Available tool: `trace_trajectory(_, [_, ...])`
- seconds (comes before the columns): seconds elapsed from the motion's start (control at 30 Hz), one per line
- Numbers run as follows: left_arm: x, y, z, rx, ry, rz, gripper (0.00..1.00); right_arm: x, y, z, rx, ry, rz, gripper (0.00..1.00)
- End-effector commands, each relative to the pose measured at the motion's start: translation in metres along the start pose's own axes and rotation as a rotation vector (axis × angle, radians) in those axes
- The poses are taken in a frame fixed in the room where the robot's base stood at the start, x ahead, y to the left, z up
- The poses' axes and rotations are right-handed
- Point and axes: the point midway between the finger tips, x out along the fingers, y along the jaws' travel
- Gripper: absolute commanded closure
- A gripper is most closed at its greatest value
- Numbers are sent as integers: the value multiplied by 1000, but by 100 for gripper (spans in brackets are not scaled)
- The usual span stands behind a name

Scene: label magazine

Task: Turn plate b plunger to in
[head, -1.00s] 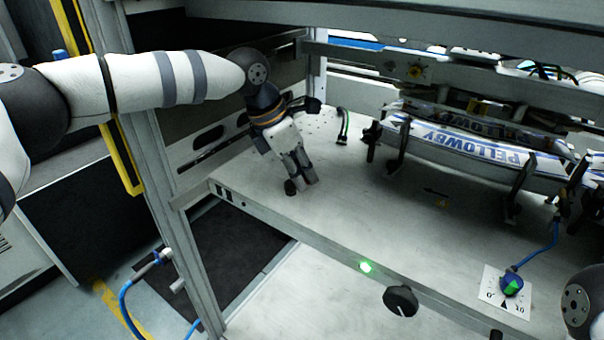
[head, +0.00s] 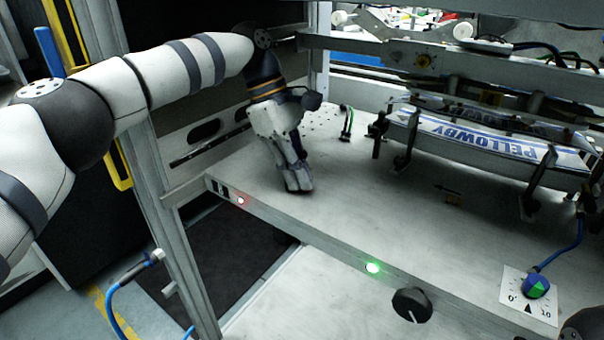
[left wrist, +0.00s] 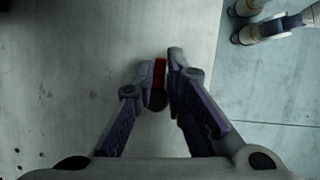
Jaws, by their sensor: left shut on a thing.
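My left gripper (head: 298,188) is low over the table plate near its front left edge, fingers pointing down. In the left wrist view my left gripper (left wrist: 167,70) is closed around a small plunger (left wrist: 159,72), with a red part between the fingertips and a dark round part just below it. In the head view the fingers hide the plunger. I cannot tell how far in or out it is, or read any plate letter. My right gripper is out of view.
A PELLOWBY label rail (head: 490,140) on black brackets stands at the back right. A black knob (head: 411,305), a green lamp (head: 372,267) and a red lamp (head: 241,201) sit on the front edge. A blue-green dial (head: 536,285) is at right. The middle of the plate is clear.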

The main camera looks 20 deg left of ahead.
Motion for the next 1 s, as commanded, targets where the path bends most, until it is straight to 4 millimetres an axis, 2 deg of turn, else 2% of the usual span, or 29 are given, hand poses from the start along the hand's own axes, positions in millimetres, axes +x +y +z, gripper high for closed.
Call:
trace_trajectory(0.03, [-1,2,-7,11,11,5,100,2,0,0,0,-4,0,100])
trace_trajectory(0.4, [-3,1,-6,111,12,-31,100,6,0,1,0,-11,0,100])
trace_trajectory(0.87, [-4,2,-6,121,12,-32,100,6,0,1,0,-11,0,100])
trace_trajectory(0.9, [-4,2,-6,120,12,-31,79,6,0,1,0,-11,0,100])
trace_trajectory(0.93, [-4,2,-6,120,12,-32,73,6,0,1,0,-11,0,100])
trace_trajectory(1.0, [-4,1,-6,120,12,-34,70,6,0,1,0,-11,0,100])
